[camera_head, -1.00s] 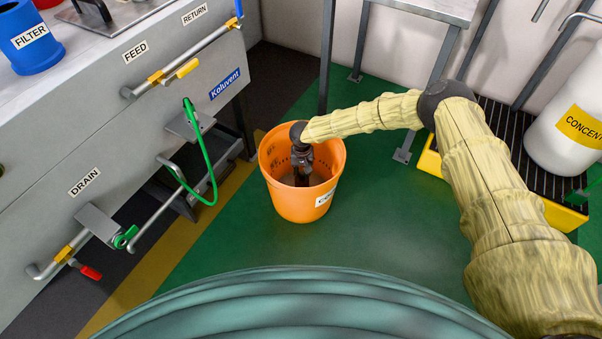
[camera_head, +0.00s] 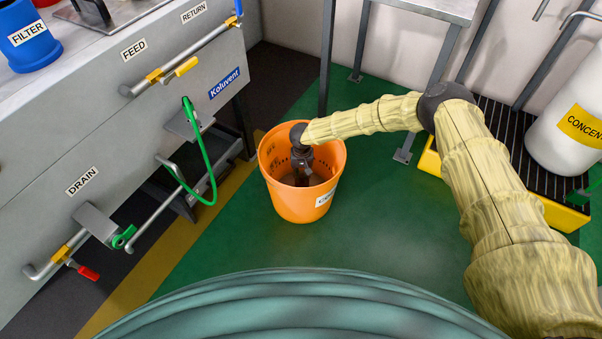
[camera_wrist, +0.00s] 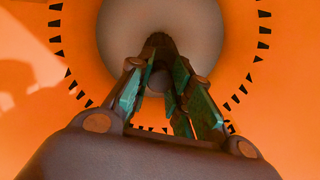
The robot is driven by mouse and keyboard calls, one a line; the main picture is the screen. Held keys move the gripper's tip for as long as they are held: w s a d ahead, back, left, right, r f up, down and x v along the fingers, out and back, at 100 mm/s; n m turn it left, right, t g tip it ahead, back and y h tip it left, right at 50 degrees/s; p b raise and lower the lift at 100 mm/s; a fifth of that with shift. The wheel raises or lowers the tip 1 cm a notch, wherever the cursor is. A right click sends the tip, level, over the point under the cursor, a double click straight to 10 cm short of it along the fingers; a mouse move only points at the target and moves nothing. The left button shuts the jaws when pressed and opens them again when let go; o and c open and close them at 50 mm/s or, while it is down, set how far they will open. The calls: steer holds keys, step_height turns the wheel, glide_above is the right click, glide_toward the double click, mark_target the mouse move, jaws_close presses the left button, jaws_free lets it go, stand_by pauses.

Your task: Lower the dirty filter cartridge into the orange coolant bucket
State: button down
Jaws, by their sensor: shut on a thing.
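The orange coolant bucket (camera_head: 305,206) stands upright on the green floor in the head view. My gripper (camera_head: 302,168) reaches down inside its rim, with the bucket wall around it. In the wrist view, my gripper (camera_wrist: 160,72) is shut, its green-padded fingers converging on a dark brown piece, which I take to be the dirty filter cartridge (camera_wrist: 158,42). The cartridge is mostly hidden by the fingers. The orange wall (camera_wrist: 285,70) with black marks surrounds a pale round area beyond the fingertips. I cannot tell whether the cartridge touches the bottom.
A grey machine (camera_head: 140,130) with pipes and valves stands left of the bucket. A green hose (camera_head: 206,165) hangs from it near the bucket. A blue filter housing (camera_head: 30,45) sits on top. A white concentrate container (camera_head: 570,110) stands on a yellow-edged grate at right. Green floor around the bucket's front is clear.

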steer(key=shift+f, duration=0.1)
steer(key=c, duration=1.2)
jaws_free()
step_height(320, 180, up, 12)
